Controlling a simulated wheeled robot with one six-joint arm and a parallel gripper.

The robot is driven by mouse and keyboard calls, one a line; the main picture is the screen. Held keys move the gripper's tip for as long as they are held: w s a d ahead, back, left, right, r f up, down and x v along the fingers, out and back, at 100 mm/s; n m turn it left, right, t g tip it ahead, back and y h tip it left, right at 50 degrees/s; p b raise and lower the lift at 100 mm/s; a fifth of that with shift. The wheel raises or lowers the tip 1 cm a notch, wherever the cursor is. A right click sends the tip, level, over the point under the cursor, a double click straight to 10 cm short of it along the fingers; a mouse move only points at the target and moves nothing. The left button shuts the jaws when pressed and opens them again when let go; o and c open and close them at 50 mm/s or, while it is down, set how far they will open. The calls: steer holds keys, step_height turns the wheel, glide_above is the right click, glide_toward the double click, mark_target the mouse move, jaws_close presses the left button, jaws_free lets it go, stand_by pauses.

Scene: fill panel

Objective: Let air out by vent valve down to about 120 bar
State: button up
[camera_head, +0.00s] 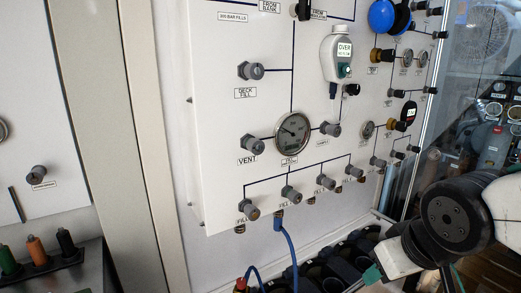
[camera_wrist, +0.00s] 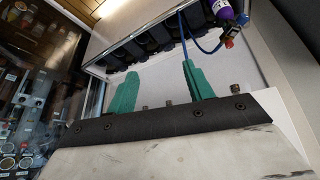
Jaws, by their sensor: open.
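The vent valve (camera_head: 252,146) is a grey knob on the white fill panel (camera_head: 225,110), just above the printed label VENT. A round pressure gauge (camera_head: 292,133) sits to its right; its numbers are too small to read. My gripper shows in the wrist view (camera_wrist: 159,72) with two teal fingers spread apart and nothing between them. In the head view only a bit of teal finger shows at the lower right, below and far to the right of the vent valve, touching no knob.
A blue hose (camera_head: 291,255) hangs from a fill outlet at the panel's lower edge. Several dark bottle slots (camera_head: 330,262) lie below the panel. Several fill knobs (camera_head: 288,192) line the panel's bottom. A digital meter (camera_head: 338,55) hangs at upper right.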

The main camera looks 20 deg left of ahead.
steer(key=w+a+r+n+t+y, duration=0.2)
steer(key=w+a+y, duration=0.15)
steer(key=a, duration=0.75)
steer(key=n+t+y, duration=0.2)
steer(key=t+y, duration=0.3)
steer(key=y, duration=0.3)
glide_toward(259, 148)
steer(key=x, duration=0.9)
steer(key=shift+w+a+f, duration=0.1)
steer(key=shift+w+a, duration=0.05)
steer(key=shift+a, duration=0.05)
steer(key=c, duration=1)
